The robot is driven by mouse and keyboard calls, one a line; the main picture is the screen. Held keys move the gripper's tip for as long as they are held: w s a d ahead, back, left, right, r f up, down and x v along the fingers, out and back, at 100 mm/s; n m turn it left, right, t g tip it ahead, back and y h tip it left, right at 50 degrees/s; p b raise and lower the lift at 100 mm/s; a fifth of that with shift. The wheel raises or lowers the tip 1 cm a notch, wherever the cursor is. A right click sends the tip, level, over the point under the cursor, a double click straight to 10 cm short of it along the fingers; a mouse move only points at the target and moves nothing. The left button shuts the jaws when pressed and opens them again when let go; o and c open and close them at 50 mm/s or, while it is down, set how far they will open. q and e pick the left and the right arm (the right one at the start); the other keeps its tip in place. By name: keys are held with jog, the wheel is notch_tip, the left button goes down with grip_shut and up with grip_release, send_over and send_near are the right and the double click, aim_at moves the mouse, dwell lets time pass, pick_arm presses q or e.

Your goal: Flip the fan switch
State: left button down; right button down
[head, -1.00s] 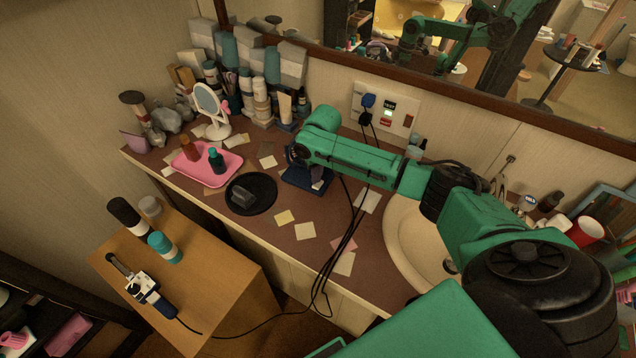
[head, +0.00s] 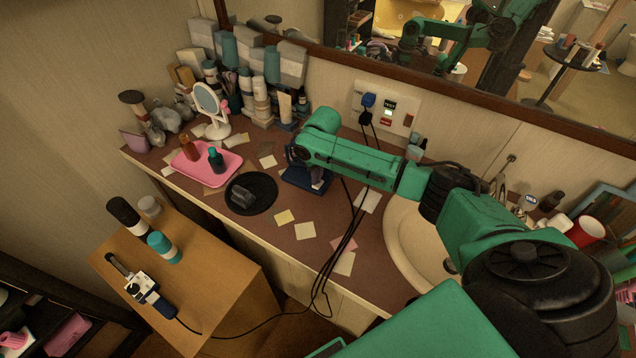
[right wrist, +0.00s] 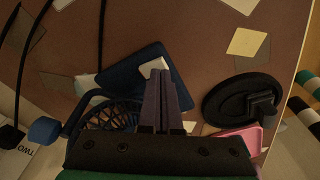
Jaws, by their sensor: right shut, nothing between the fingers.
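A small dark blue fan stands on the brown counter, its base (head: 297,178) showing below my right gripper. In the right wrist view its round wire grille (right wrist: 112,114) is left of my fingers and its flat blue base (right wrist: 120,76) lies beyond. My right gripper (head: 318,182) points down at the fan base. In the right wrist view its purple fingers (right wrist: 160,78) are together and empty, with their tips over the base. A pale patch shows by the tips; I cannot tell whether it is the switch. Whether the fingers touch the base is unclear. My left gripper is not in view.
A black round mat (head: 262,204) with a dark object and a pink tray (head: 228,168) with bottles lie left of the fan. Black cords hang from the wall outlet (head: 396,98) across the counter. The sink (head: 402,232) is at right. Paper notes are scattered about.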

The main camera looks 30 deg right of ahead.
aim_at(317, 186)
jog(key=shift+f, duration=0.55)
notch_tip(317, 186, up, 7)
jog(key=p, duration=0.8)
jog(key=shift+r, duration=0.1)
dwell(0.3)
jog(key=shift+f, duration=0.2)
